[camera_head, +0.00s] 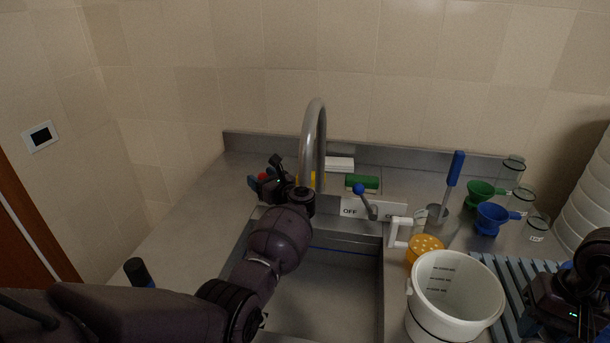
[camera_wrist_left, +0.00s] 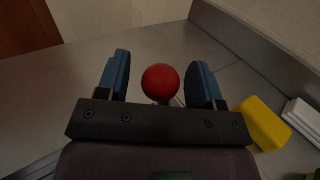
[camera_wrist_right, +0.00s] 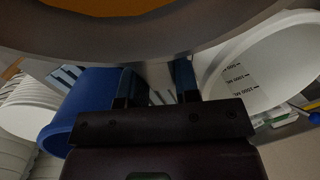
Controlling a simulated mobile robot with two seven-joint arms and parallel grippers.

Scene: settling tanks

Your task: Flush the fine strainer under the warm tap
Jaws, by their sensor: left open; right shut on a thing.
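My left gripper (camera_head: 264,178) is open beside the tap, at the back left of the sink. In the left wrist view its two blue fingers stand on either side of a red ball knob (camera_wrist_left: 160,82), with gaps to it. The red knob (camera_head: 262,177) is partly hidden in the head view. The curved grey spout (camera_head: 316,140) rises above the sink. My right gripper (camera_wrist_right: 155,85) is shut on a grey part of what looks like the strainer (camera_wrist_right: 190,40), a wide grey round rim with orange inside. The strainer is not clearly visible in the head view.
A blue-knobbed lever (camera_head: 360,190) stands right of the spout. The sink basin (camera_head: 325,290) looks empty where visible. A white graduated bucket (camera_head: 455,285), an orange perforated cup (camera_head: 426,246), green (camera_head: 480,193) and blue funnels (camera_head: 490,217) and glass jars crowd the right side.

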